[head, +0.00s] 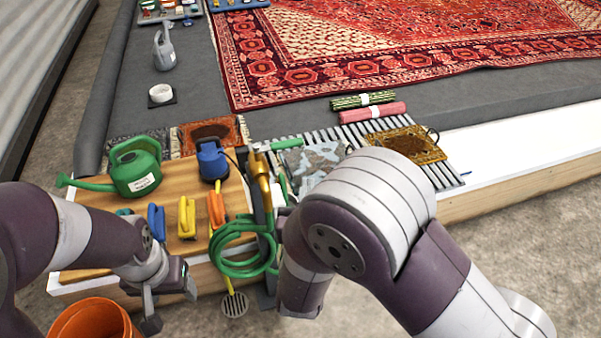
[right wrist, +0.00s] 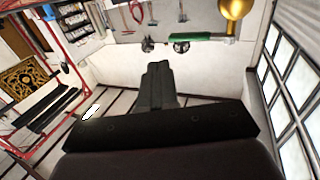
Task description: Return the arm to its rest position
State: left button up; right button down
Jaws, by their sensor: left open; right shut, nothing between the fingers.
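My left gripper (head: 170,304) hangs open and empty at the lower left of the head view, beside the front edge of the wooden board and above right of an orange bucket. My right arm (head: 372,215) bends at a raised elbow in the lower middle of the head view, and its gripper is hidden there. In the right wrist view my right gripper (right wrist: 158,85) is shut, with nothing between its fingers, and faces a pale wall with hanging tools.
The orange bucket (head: 95,320) stands below. Small rugs lie on a slatted grate (head: 445,176). The right wrist view shows a green-and-gold tool (right wrist: 200,37).

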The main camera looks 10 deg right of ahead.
jog(key=s+a+f+n+g+y, duration=0.2)
jog(key=s+a+f+g+y, duration=0.1)
jog(key=s+f+g, duration=0.25)
jog(key=s+a+f+n+g+y, duration=0.2)
jog(key=s+a+f+g+y, duration=0.1)
jog(key=s+f+g, duration=0.3)
jog(key=s+d+r+n+g+h, duration=0.1)
jog(key=s+d+g, duration=0.35)
jog(key=d, duration=0.35)
jog(key=w+d+r+m+h+p, duration=0.1)
jog(key=w+d+r+m+p, duration=0.15)
jog(key=d+r, duration=0.45)
notch_tip(320, 180, up, 24)
jog(key=p, duration=2.5)
jog(key=shift+d+p, duration=0.3)
jog(key=shift+d, duration=0.15)
jog(key=shift+w, duration=0.1)
